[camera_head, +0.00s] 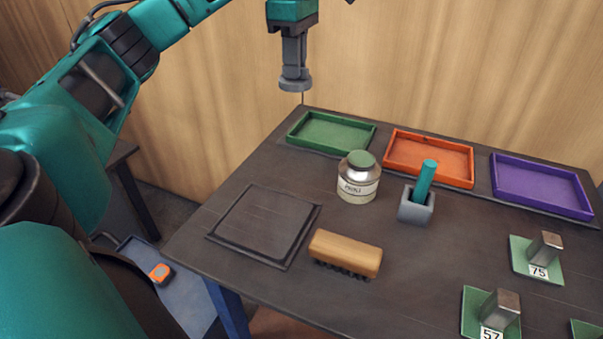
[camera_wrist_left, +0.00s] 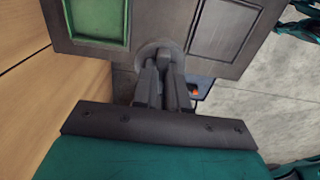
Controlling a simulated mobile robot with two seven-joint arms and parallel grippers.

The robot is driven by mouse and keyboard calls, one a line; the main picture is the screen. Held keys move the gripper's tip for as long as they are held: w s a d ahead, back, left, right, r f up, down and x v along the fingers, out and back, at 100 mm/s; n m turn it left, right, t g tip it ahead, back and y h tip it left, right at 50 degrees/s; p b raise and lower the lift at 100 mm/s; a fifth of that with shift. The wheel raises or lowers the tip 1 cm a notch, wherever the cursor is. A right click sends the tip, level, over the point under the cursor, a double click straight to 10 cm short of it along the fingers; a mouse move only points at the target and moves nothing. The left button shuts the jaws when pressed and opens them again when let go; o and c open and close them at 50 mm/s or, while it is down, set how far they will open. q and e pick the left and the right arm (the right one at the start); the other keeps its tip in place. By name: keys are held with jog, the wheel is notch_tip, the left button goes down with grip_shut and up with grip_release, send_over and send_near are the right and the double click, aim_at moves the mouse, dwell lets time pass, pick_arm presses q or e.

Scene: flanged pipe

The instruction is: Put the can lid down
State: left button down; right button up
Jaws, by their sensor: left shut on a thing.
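The can lid (camera_head: 295,84) is a small grey disc held under my left gripper (camera_head: 294,66), high above the back left of the table. My left gripper is shut on it. In the left wrist view the lid (camera_wrist_left: 150,50) shows as a pale disc beyond the closed fingers (camera_wrist_left: 164,75), which hide part of it. My right gripper is not in view.
A dark square pad (camera_head: 262,225) lies empty at the left of the table. Green (camera_head: 331,133), orange (camera_head: 429,158) and purple (camera_head: 541,186) trays line the back.

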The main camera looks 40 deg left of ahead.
pick_arm(q)
notch_tip(320, 180, down, 15)
jog(key=b, duration=0.3)
jog(key=shift+a+b, duration=0.1)
jog(key=shift+b, duration=0.3)
jog(key=shift+f+b, duration=0.4)
jog(key=shift+f, duration=2.05)
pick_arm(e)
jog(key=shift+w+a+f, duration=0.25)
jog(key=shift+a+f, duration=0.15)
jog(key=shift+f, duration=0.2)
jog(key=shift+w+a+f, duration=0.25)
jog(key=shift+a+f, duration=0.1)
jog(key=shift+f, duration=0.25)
pick_arm(q)
jog(key=shift+s, duration=0.1)
jog(key=c, duration=1.2)
grip_release()
jog(key=shift+o, duration=0.2)
notch_tip(320, 180, up, 12)
jog(key=p, duration=0.2)
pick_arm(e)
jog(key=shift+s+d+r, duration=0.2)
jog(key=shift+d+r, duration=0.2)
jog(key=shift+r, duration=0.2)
